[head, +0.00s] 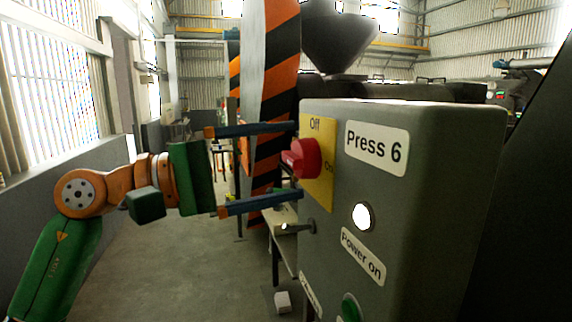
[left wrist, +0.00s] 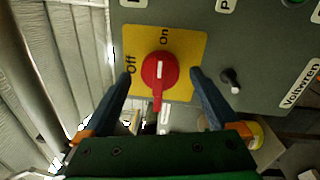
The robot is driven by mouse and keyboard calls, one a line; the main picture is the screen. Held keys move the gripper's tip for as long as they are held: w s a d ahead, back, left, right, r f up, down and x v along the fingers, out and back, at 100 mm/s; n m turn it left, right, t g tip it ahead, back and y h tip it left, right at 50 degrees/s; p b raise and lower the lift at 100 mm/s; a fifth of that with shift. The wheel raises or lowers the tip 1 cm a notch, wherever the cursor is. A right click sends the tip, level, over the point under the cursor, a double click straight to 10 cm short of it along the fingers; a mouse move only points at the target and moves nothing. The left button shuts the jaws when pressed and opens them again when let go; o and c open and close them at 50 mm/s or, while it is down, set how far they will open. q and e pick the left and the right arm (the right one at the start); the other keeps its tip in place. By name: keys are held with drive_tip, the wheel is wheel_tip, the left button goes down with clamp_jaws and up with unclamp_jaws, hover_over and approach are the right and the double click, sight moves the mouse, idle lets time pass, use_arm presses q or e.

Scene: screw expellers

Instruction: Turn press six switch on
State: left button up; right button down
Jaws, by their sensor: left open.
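The red rotary switch (head: 301,158) sits on a yellow plate (head: 318,185) on the side of a grey box labelled Press 6. In the head view, Off is at the plate's top and On at its right. In the left wrist view the red switch (left wrist: 160,72) has its bar pointing down the picture, with Off to its left and On above. My left gripper (head: 298,160) is open, its blue fingers on either side of the switch, above and below it in the head view. Contact with the switch cannot be told. My right gripper is not in view.
The grey box (head: 430,200) also carries a bright white lamp (head: 363,217), a Power on label, a green button (head: 350,308) and a small black knob (left wrist: 231,80). An orange-and-black striped panel (head: 268,90) stands behind my left gripper. Open floor lies at left.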

use_arm(q)
drive_tip(key=b+v, duration=0.1)
drive_tip(key=v, duration=0.5)
